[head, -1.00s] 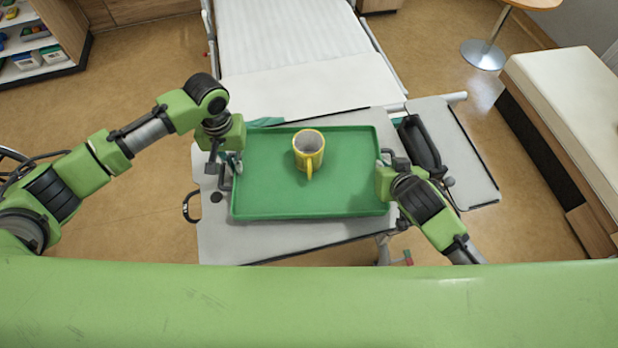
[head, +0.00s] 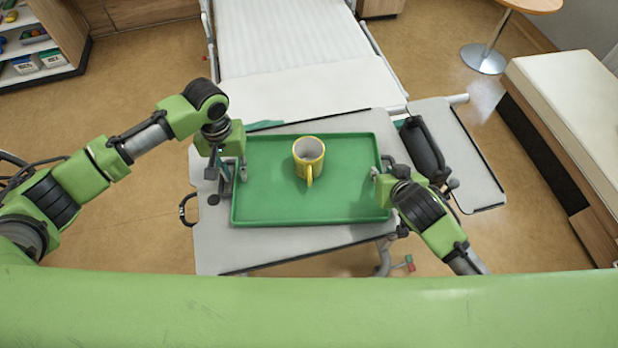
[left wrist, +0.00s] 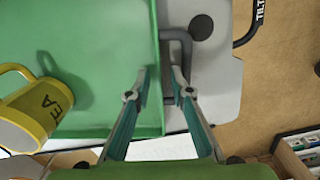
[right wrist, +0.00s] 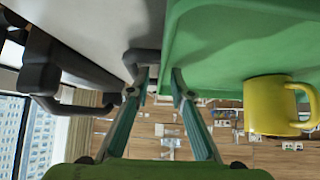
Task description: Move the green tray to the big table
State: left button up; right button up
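The green tray (head: 345,205) lies flat on a grey overbed table (head: 215,240), with a yellow mug (head: 309,158) standing upright on it. My left gripper (head: 229,174) is at the tray's left side. In the left wrist view its fingers (left wrist: 161,78) are apart, with the tray's side wall and a grey side handle (left wrist: 182,45) around the gap. My right gripper (head: 382,168) is at the tray's right side. In the right wrist view its fingers (right wrist: 160,76) are apart on either side of the tray wall, beside another grey handle (right wrist: 142,57). Firm contact is not visible.
A bed (head: 300,60) stands behind the overbed table. A dark object (head: 424,150) lies close to my right gripper. A cabinet with a pale top (head: 575,110) is at right, a round table (head: 530,5) at top right. Shelves (head: 40,60) stand at top left.

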jog(key=shift+s+r, duration=0.35)
pick_arm(q)
notch_tip(320, 180, up, 11)
jog(key=shift+r, duration=0.2)
pick_arm(e)
jog(key=v, duration=1.1)
